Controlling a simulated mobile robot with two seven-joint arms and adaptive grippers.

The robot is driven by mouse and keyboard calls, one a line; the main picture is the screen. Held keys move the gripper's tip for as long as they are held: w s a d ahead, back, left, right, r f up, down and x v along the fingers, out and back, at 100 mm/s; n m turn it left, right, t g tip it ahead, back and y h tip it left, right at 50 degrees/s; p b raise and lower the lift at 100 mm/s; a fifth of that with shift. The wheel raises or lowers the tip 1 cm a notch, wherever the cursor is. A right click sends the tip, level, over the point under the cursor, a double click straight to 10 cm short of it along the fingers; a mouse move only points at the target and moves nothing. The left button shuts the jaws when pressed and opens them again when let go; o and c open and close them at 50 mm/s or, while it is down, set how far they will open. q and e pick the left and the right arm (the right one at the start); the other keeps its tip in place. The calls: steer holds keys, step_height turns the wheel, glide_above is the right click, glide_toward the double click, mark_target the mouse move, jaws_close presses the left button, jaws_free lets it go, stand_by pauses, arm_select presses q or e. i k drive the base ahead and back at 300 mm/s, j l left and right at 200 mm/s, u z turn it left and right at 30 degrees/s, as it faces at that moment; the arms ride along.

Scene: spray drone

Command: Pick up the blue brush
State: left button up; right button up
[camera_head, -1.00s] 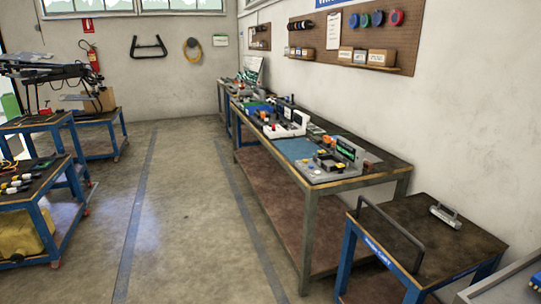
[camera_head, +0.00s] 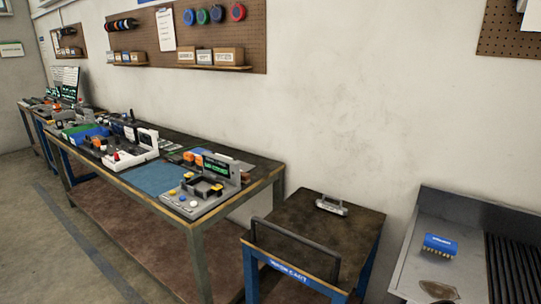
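The blue brush (camera_head: 440,244) lies on a grey metal sink-like counter (camera_head: 408,268) at the right of the head view. It has a blue top with white lettering and pale yellowish bristles along its lower edge. Nothing touches it from above. Neither of my grippers shows in the view.
A small blue-framed cart (camera_head: 345,248) with a dark handle and a grey metal object (camera_head: 331,206) stands left of the counter. A long workbench (camera_head: 262,177) with devices runs along the wall. A brown flat item (camera_head: 437,289) lies near the brush. Floor at left is clear.

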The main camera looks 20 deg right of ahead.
mark_target(450, 248)
steer(key=i+j+z, duration=0.15)
steer(key=z, duration=0.3)
steer(key=i+j+z, duration=0.2)
steer(key=z, duration=0.3)
steer(key=i+j+z, duration=0.1)
steer(key=j+z, duration=0.15)
steer(key=z, duration=0.2)
steer(key=i+j+z, duration=0.1)
steer(key=z, duration=0.35)
steer(key=j+z, duration=0.4)
steer(key=i+j+z, duration=0.1)
steer(key=z, duration=0.35)
